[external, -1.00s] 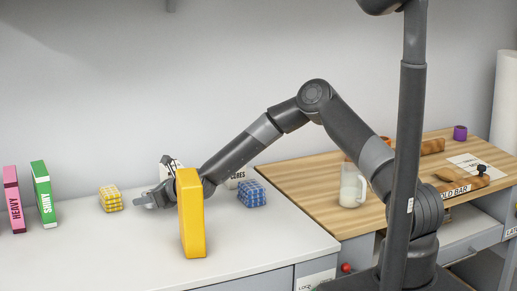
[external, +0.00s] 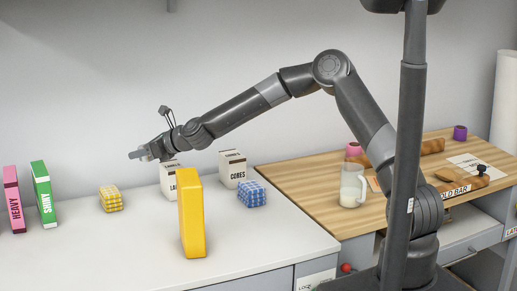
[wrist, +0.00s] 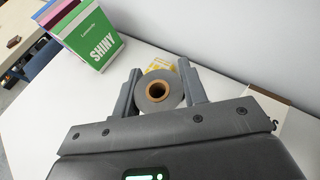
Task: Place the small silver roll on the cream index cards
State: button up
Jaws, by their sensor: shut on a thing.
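The small silver roll (wrist: 143,99) is a grey ring with a brown core, seen end-on in the wrist view between my two fingers. My gripper (wrist: 159,80) is shut on it. In the external view my gripper (external: 139,154) is raised above the pale counter, left of the white boxes; the roll is too small to tell there. I cannot pick out the cream index cards with certainty in either view.
A yellow block (external: 191,215) stands upright at the counter's front. Yellow checked (external: 110,199) and blue checked (external: 251,194) cubes, a white CORES box (external: 232,169), and a green SHINY box (external: 43,195) stand around. A jug (external: 352,185) is on the wooden table.

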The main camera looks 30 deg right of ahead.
aim_at(141, 146)
notch_tip(141, 146, up, 3)
jog(key=shift+r, duration=0.1)
jog(key=w+d+m+t+h, duration=0.1)
jog(key=w+d+m+h, duration=0.15)
jog(key=d, duration=1.55)
jog(key=w+d+m+t+h, duration=0.2)
jog(key=w+d, duration=0.2)
jog(key=d, duration=1.3)
jog(key=s+d+m+h, duration=0.2)
jog(key=s+d, duration=0.2)
jog(key=d, duration=0.8)
jog(key=s+d+m+h, duration=0.2)
jog(key=s+d, duration=0.2)
jog(key=d, duration=0.8)
jog(key=s+d+m+h, duration=0.5)
jog(key=s+d+h, duration=0.1)
jog(key=s+d, duration=1.85)
jog(key=shift+n, duration=0.25)
jog(key=w+a+f, duration=0.2)
jog(key=w+f, duration=0.1)
jog(key=f, duration=0.1)
jog(key=w+a+f, duration=0.2)
jog(key=w+f, duration=0.1)
jog(key=f, duration=0.1)
jog(key=w+a+f, duration=0.2)
jog(key=w+f, duration=0.1)
jog(key=f, duration=0.1)
jog(key=shift+w+f, duration=0.2)
jog(key=shift+w, duration=0.1)
jog(key=shift+f, duration=2)
